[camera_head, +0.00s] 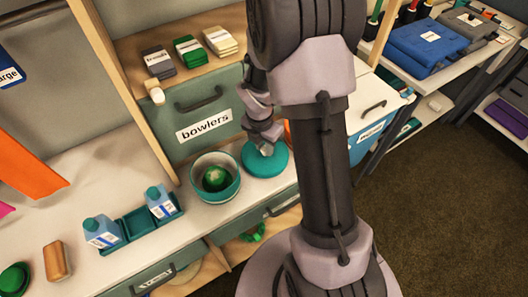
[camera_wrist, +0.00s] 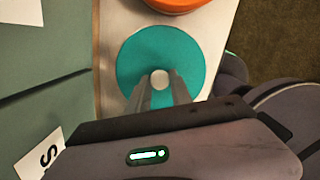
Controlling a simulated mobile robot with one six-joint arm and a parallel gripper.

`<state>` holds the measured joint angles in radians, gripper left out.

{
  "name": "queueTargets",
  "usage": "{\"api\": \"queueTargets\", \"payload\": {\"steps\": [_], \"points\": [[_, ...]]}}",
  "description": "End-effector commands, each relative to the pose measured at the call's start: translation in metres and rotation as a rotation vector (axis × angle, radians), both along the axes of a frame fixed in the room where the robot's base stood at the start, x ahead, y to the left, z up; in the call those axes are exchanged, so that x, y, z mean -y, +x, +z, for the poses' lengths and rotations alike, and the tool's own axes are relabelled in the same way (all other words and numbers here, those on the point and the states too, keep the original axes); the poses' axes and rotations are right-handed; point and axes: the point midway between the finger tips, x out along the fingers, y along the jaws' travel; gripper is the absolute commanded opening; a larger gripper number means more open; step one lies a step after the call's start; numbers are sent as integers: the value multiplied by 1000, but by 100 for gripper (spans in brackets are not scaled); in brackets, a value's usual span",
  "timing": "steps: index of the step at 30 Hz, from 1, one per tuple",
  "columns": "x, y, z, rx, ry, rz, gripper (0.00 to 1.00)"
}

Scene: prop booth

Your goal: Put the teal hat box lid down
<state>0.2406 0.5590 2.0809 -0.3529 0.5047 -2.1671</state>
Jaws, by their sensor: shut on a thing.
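The teal hat box lid (camera_head: 266,160) is a round disc at the right end of the counter in the head view. In the wrist view the lid (camera_wrist: 135,68) shows from above with a pale round knob (camera_wrist: 159,79) at its middle. My gripper (camera_head: 266,149) is shut on the knob, its fingers pointing down at the lid. The lid looks level and at or close above the counter; I cannot tell whether it touches. An open teal round box (camera_head: 232,180) stands just left of the lid, with a green hat (camera_head: 215,178) inside.
A drawer labelled "bowlers" (camera_head: 197,118) is behind the box. An orange round thing (camera_wrist: 178,4) lies close beyond the lid. Bare counter (camera_head: 200,235) lies in front of the box.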

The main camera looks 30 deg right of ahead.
Motion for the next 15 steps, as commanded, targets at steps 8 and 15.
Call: {"api": "queueTargets", "payload": {"steps": [8, 15], "points": [[0, 1, -36, 0, 0, 0, 0], [0, 0, -39, 0, 0, 0, 0]]}}
